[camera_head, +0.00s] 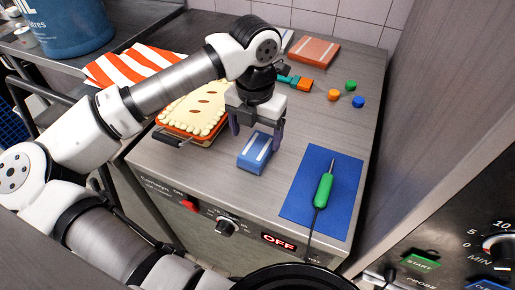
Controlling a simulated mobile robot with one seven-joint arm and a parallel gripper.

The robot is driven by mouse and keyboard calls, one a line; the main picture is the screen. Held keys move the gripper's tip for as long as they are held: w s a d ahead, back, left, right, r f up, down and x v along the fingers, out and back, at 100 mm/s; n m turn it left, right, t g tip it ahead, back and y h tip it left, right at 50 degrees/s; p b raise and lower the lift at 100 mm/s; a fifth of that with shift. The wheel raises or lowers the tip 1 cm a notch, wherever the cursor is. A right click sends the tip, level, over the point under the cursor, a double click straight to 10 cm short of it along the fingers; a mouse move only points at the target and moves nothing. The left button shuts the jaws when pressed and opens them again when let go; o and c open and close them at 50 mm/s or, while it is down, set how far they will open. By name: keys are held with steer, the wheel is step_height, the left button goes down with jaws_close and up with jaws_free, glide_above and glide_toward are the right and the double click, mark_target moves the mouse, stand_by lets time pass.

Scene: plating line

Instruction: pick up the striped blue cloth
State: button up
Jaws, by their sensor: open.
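The striped blue cloth (253,165) is a small folded blue block with pale stripes on top. It lies on the steel counter near its front edge, left of a flat blue mat. My gripper (256,138) is over the cloth's far end, pointing down, with its two dark fingers apart. One finger is to the left of the cloth and the other to its right. Nothing shows between the fingers above the cloth. I cannot tell whether the fingers touch the cloth or how far their tips are from the counter.
A pie in a red dish (190,128) stands close left of the cloth. The blue mat (298,203) holds a green-handled tool (323,190).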

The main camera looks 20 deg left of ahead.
mark_target(257, 146)
steer(key=shift+w+d+f+p, duration=0.15)
steer(key=shift+f+p, duration=1)
steer(key=shift+f, duration=1.6)
steer(key=c, duration=1.1)
